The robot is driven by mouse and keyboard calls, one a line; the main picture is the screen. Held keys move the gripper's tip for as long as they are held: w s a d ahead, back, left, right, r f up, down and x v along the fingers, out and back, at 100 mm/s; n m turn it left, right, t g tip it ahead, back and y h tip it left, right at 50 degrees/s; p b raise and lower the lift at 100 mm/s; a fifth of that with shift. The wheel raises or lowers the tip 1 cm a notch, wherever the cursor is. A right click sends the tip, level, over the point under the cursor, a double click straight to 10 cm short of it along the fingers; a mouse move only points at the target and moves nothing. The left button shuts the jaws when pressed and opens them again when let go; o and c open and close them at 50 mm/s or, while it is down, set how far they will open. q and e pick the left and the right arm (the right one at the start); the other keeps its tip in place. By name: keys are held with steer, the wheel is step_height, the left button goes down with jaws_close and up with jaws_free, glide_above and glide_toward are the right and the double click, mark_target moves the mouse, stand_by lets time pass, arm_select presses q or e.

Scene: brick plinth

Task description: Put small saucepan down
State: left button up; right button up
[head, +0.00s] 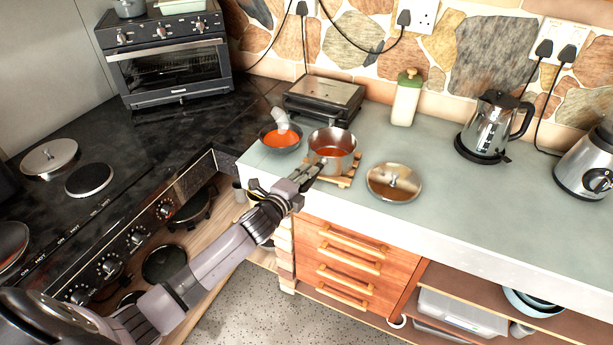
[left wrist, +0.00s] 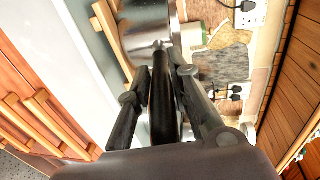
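The small saucepan (head: 333,145) is steel with orange-red contents. In the head view it is upright at the counter's front edge, over a wooden slatted trivet (head: 347,180); I cannot tell if its base fully rests there. My left gripper (head: 306,177) is at its handle, on the near side. In the left wrist view the black handle (left wrist: 163,112) runs between the fingers, which close in on it from both sides near their tips. The steel side of the saucepan (left wrist: 148,42) shows beyond. My right gripper is not in view.
A bowl with orange-red contents (head: 281,139) is close left of the saucepan. A steel lid (head: 394,183) lies to the right. A grill press (head: 324,97) and bottle (head: 406,97) stand behind. A kettle (head: 488,127) is farther right. Counter between lid and kettle is clear.

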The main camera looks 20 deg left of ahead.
arm_select(q)
steer(key=o, duration=0.3)
steer(key=shift+o, duration=0.2)
steer(key=shift+r, duration=0.1)
steer(key=shift+s, duration=0.55)
steer(key=s+a+r+b, duration=0.1)
steer(key=s+r+b, duration=0.1)
steer(key=s, duration=0.8)
steer(key=shift+s, duration=0.4)
